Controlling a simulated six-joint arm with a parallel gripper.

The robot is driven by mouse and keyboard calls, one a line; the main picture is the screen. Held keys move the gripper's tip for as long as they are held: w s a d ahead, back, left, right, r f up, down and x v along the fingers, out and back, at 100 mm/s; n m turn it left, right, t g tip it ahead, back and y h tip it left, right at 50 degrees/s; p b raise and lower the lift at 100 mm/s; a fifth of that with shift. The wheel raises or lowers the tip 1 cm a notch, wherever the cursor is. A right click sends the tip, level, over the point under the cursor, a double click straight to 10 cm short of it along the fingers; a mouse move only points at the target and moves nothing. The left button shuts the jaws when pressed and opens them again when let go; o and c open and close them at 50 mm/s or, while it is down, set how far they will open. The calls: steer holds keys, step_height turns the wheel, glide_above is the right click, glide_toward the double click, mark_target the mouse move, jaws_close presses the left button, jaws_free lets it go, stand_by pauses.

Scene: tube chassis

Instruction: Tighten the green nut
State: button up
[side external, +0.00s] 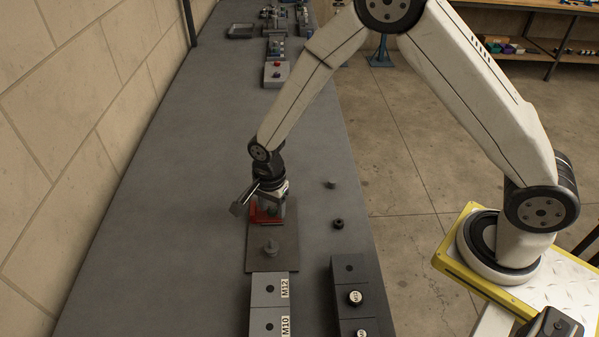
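No green nut can be made out in this view. My gripper (268,205) points down over the far end of a grey plate (286,252) on the bench. A red part (254,217) shows at its lower end, partly hidden by the gripper. I cannot tell whether the fingers are open or shut, or touch anything.
Grey blocks labelled M12 (268,290) and M10 (266,322) stand in front of the plate. A dark block (347,283) with round parts is to their right. Two small dark parts (338,224) (330,184) lie near the right edge. The bench's left side is clear.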

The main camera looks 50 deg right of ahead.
steer(key=shift+r, duration=0.2)
steer(key=shift+r, duration=0.75)
steer(key=n, duration=0.5)
steer(key=shift+n, duration=1.1)
steer(key=shift+n, duration=0.3)
steer(key=shift+n, duration=0.7)
steer(key=n, duration=0.4)
steer(key=shift+n, duration=0.4)
